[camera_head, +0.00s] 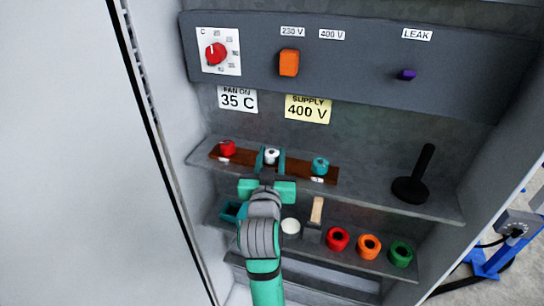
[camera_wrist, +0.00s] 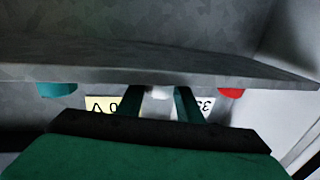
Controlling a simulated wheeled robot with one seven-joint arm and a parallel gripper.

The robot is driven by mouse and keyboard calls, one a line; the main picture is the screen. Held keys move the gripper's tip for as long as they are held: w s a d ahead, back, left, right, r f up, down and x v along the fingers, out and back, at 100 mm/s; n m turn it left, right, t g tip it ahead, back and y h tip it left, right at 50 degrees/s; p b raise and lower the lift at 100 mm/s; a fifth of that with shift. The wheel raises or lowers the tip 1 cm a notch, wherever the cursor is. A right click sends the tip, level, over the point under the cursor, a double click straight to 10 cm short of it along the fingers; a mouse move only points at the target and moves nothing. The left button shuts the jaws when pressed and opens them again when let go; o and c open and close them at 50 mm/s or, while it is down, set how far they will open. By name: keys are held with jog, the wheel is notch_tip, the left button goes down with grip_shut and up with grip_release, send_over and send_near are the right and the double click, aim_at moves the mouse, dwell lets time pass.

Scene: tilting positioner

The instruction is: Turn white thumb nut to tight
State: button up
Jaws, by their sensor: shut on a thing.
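The white thumb nut (camera_head: 271,155) sits in the middle of a brown bar (camera_head: 248,160) on the upper shelf, between a red nut (camera_head: 228,148) and a teal nut (camera_head: 320,166). My gripper (camera_head: 271,158) reaches up to it from the front, with one finger on each side. The jaws are shut on the white nut. In the wrist view the white nut (camera_wrist: 158,93) shows between my two dark teal fingers (camera_wrist: 160,103). The teal nut (camera_wrist: 57,90) and red nut (camera_wrist: 231,92) lie apart to either side. Any tightness mark by the white nut is hidden.
Above is a grey panel with a red dial (camera_head: 215,54), an orange switch (camera_head: 289,63) and a purple knob (camera_head: 406,75). A black plunger-like stand (camera_head: 410,188) is at the shelf's right. Red (camera_head: 337,239), orange (camera_head: 369,246) and green (camera_head: 400,254) rings lie on the lower shelf.

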jog(key=m+g+h, duration=0.1)
jog(key=m+h, duration=0.1)
jog(key=h, duration=0.1)
jog(key=m+g+h, duration=0.1)
jog(key=m+h, duration=0.1)
jog(key=h, duration=0.1)
jog(key=m+g+h, duration=0.1)
jog(key=m+h, duration=0.1)
jog(key=h, duration=0.1)
jog(key=shift+w+a, duration=0.1)
jog(key=shift+a, duration=0.15)
jog(key=m+g+h, duration=0.4)
jog(key=g, duration=0.1)
jog(key=shift+d, duration=0.1)
jog(key=shift+m+h, duration=0.3)
jog(key=o, duration=1)
jog(key=shift+d, duration=0.1)
jog(key=shift+o, duration=0.2)
jog(key=v, duration=1.1)
jog(key=shift+w, duration=0.1)
